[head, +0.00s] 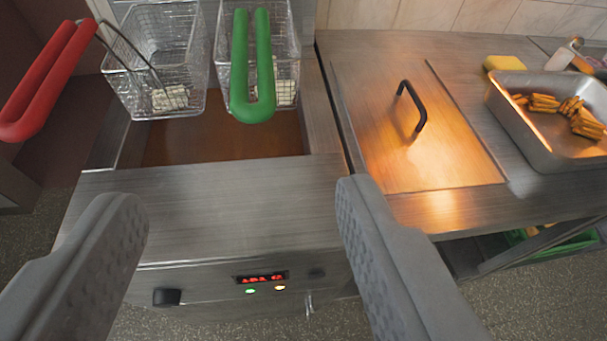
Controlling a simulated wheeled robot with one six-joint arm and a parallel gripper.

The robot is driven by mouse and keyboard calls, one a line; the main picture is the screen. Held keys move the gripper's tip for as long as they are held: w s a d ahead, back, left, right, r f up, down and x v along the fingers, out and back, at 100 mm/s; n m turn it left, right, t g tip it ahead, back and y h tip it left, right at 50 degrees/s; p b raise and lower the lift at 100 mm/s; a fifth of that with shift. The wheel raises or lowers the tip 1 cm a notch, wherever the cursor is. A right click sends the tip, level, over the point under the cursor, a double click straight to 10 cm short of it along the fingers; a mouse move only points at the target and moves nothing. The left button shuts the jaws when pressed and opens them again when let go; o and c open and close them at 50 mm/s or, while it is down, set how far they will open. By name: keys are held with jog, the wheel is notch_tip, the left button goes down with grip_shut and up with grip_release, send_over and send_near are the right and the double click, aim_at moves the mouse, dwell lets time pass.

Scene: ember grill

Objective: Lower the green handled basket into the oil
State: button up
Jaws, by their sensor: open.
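The green handled basket (285,50) is a wire basket at the back of the fryer, above the oil, with pale food in its bottom. Its green handle (252,70) points toward me. The brown oil (225,140) shows in the fryer well in front of the baskets. My gripper (238,205) is open and empty. Its two grey fingers are spread wide over the fryer's front, nearer to me than the handle and apart from it.
A second wire basket (160,50) with a red handle (45,80) hangs to the left. A steel lid (410,130) with a black handle lies on the right counter. A tray of fries (540,135) and a yellow sponge (504,63) are further right. The fryer's front panel has a red display (262,278).

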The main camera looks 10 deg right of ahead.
jog(key=x, duration=1.7)
jog(key=shift+w, duration=0.2)
jog(key=shift+c, duration=0.5)
grip_shut()
jog(key=shift+r, duration=0.15)
notch_tip(320, 180, up, 4)
jog(key=shift+r, duration=0.2)
jog(key=shift+s, duration=0.1)
